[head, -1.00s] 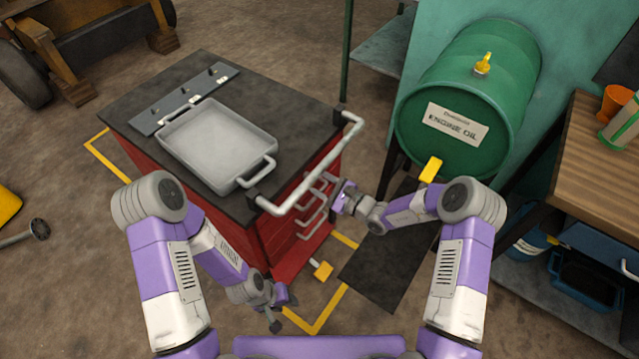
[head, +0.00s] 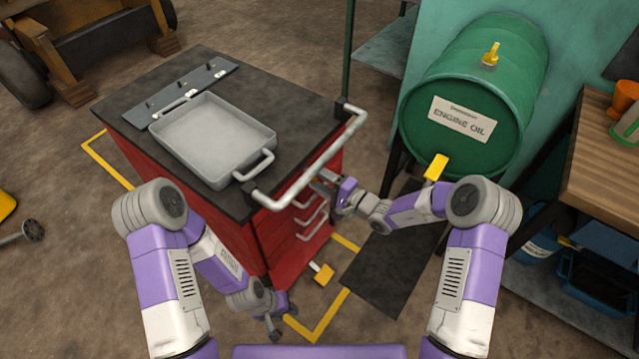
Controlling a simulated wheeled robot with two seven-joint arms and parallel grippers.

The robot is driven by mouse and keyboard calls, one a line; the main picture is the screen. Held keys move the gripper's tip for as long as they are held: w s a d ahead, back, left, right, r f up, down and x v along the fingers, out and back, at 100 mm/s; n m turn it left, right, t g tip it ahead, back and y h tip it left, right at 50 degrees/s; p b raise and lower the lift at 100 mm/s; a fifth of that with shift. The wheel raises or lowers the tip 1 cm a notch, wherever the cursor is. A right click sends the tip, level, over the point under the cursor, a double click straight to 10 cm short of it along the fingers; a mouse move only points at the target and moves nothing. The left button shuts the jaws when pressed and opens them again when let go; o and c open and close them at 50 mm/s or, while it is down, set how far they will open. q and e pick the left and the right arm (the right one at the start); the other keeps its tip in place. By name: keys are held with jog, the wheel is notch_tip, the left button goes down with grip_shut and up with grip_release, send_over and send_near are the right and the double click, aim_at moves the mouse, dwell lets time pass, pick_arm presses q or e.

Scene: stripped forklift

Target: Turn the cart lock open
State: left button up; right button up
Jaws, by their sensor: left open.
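The red tool cart (head: 225,235) has a black top and a grey push bar (head: 310,165) on its right side. A yellow tab on a pale stem, which looks like the cart lock (head: 324,274), sticks out low at the cart's near right corner. My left gripper (head: 281,325) is open and low, left of and nearer than the yellow tab, apart from it. My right gripper (head: 322,186) is beside the drawer handles (head: 312,215), just below the push bar. Its fingertips are too small to tell whether it is open or touching a handle.
A grey tray (head: 215,140) and a hooked plate (head: 180,93) lie on the cart. Yellow floor lines (head: 322,328) and a dark mat (head: 392,270) lie beside it.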

jog(key=shift+f+n+b, duration=0.1)
jog(key=shift+n+b, duration=0.7)
jog(key=shift+n, duration=0.2)
jog(key=o, duration=1.1)
jog(key=shift+c, duration=0.2)
jog(key=shift+d, duration=0.1)
jog(key=p+v, duration=0.1)
jog(key=v, duration=0.6)
jog(key=shift+s+d, duration=0.15)
jog(key=shift+s, duration=0.05)
